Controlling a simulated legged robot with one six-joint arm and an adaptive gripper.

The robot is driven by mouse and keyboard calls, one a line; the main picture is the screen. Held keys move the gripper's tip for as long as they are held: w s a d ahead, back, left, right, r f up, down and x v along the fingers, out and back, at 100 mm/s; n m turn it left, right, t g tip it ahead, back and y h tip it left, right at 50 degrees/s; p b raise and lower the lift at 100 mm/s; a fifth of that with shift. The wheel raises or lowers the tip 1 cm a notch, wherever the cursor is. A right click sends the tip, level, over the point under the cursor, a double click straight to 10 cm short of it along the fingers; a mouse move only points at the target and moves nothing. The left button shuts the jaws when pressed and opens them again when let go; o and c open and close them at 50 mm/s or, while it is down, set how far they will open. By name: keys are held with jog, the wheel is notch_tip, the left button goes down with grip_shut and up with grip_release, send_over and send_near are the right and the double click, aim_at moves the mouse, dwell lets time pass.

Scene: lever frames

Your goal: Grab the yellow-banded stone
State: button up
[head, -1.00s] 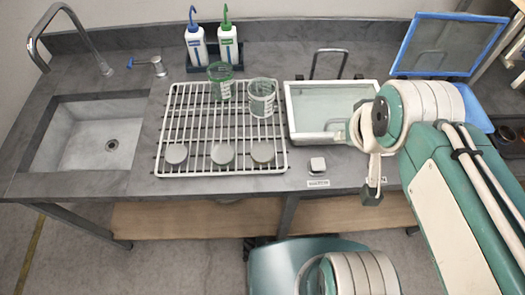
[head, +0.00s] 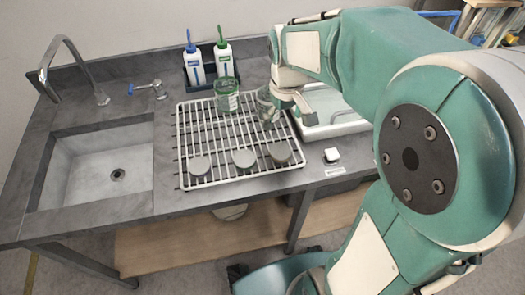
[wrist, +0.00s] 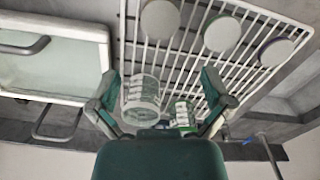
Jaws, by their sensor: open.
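Three grey round stones lie in a row on the front of the white wire rack (head: 181,142): left stone (head: 199,166), middle stone (head: 243,158) and right stone (head: 280,153). They also show at the top of the wrist view, with the right stone (wrist: 160,20) nearest the finger line. No yellow band can be made out on any of them. My gripper (head: 287,104) is above the rack's right rear, close to the clear beaker, behind the stones and apart from them. In the wrist view its fingers (wrist: 160,82) are spread with nothing gripped.
A clear beaker (wrist: 141,98) and a green-marked beaker (head: 227,96) stand on the rack's rear. Two wash bottles (head: 195,64) stand behind. A sink (head: 92,165) is left, a glass-like tray (head: 345,130) right. A small white block (head: 331,155) sits at the counter's front.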

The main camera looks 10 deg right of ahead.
send_over(280, 151)
jog(key=d, duration=0.1)
jog(key=f, duration=0.5)
jog(key=shift+w+f, duration=0.2)
jog(key=f, duration=0.2)
jog(key=a+f, duration=0.1)
jog(key=f, duration=0.2)
jog(key=shift+s+a, duration=0.2)
jog(key=shift+d+f, duration=0.15)
jog(key=shift+f, duration=0.1)
jog(key=shift+d, duration=0.25)
jog(key=c, duration=0.7)
jog(key=shift+a, duration=0.1)
jog(key=shift+c, duration=1.4)
jog(key=shift+a, duration=0.1)
